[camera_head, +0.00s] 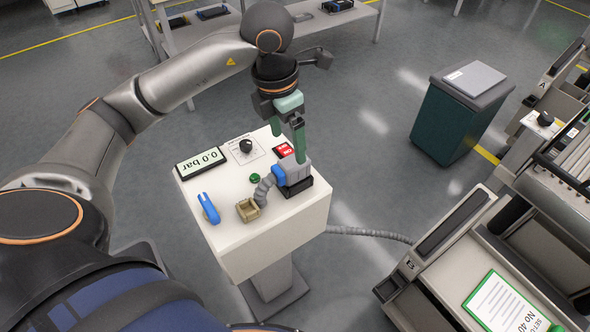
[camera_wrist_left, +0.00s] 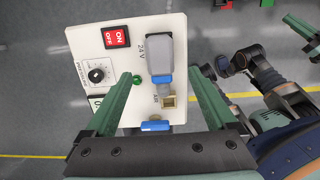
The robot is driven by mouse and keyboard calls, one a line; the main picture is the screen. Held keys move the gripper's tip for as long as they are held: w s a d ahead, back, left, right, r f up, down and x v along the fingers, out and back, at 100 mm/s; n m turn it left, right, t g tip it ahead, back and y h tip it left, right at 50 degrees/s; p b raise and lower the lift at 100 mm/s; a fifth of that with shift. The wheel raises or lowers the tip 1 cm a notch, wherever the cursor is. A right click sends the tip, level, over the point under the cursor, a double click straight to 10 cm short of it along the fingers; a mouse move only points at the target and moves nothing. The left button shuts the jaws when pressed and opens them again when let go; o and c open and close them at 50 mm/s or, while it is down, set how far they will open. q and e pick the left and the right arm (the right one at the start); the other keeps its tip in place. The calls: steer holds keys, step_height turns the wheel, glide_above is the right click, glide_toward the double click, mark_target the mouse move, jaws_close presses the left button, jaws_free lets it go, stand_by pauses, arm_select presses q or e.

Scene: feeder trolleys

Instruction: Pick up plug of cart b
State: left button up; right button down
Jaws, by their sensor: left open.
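The plug (camera_head: 294,172), a grey body with a blue collar, sits on a black base on the white panel box. In the left wrist view the plug (camera_wrist_left: 160,52) lies beside a "24 V" label. A short grey ribbed hose (camera_head: 263,188) runs from its blue end towards a beige open block (camera_head: 249,209). My left gripper (camera_head: 288,146) is open and empty above the plug. In the left wrist view its green fingers (camera_wrist_left: 160,77) are spread either side of the plug. A green bar at that view's upper right may be my right gripper; its jaws are not clear.
The panel box (camera_head: 245,243) carries a display (camera_head: 203,163), a knob (camera_head: 246,146), a red switch (camera_head: 283,150) and a blue handle (camera_head: 209,208). A ribbed hose (camera_head: 370,234) leads to the trolley (camera_head: 450,270) at lower right. A dark bin (camera_head: 455,118) stands behind.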

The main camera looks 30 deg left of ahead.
mark_target(293, 160)
arm_select(q)
steer(key=f, duration=0.2)
steer(key=w+f, duration=0.1)
steer(key=f, duration=0.5)
steer(key=shift+w+d+f, duration=0.1)
steer(key=shift+w+d, duration=0.05)
steer(key=shift+d, duration=0.1)
jaws_close()
stand_by(0.5)
